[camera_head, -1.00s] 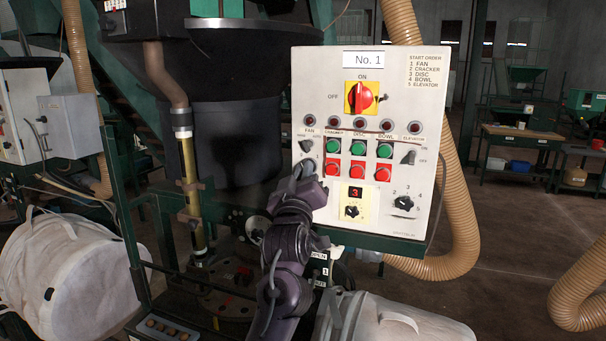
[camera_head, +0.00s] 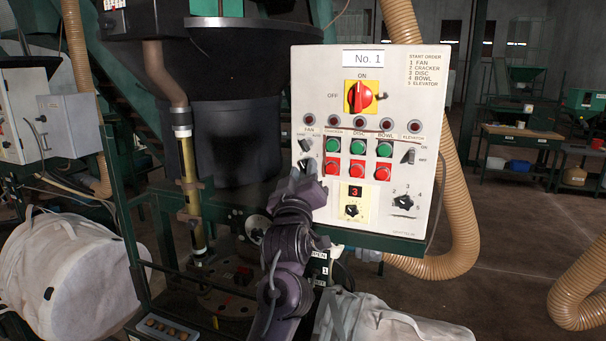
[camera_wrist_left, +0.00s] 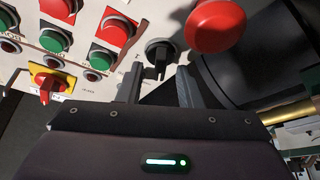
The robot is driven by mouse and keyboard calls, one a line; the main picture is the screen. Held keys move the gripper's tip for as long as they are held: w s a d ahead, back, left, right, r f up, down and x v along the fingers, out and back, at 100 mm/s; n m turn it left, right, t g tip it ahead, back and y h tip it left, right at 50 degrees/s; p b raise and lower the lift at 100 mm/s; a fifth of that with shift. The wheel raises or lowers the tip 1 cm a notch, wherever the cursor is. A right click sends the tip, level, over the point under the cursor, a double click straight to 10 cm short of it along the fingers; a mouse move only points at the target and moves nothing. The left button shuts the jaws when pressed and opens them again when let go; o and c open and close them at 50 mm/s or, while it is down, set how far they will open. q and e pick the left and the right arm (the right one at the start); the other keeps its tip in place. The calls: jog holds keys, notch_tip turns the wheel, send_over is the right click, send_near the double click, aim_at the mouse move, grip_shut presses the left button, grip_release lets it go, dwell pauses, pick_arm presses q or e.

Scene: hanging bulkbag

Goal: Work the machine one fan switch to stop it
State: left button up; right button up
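The No. 1 control panel (camera_head: 333,222) faces me in the head view. Its fan switch (camera_head: 305,145) is a small black knob at the upper left, under the FAN label; its exact turn is too small to read. In the left wrist view the fan switch (camera_wrist_left: 158,52) is a black knob with a narrow grip. My left gripper (camera_head: 303,172) is just below the switch in the head view. In the wrist view its two fingers (camera_wrist_left: 158,82) are apart, one on each side of the knob's grip, with gaps showing. My right gripper is not in view.
A large red button (camera_wrist_left: 215,25) is close beside the fan switch in the wrist view. Green and red push buttons (camera_head: 357,146) sit to the right. A red rotary switch (camera_head: 361,97) is above. A dark hopper (camera_head: 235,135) stands left of the panel.

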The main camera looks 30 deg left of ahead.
pick_arm(q)
jog(key=b+v, duration=0.2)
jog(key=v, duration=0.5)
jog(key=shift+s+b, duration=0.25)
jog(key=shift+b, duration=0.15)
jog(key=shift+d+f, duration=0.1)
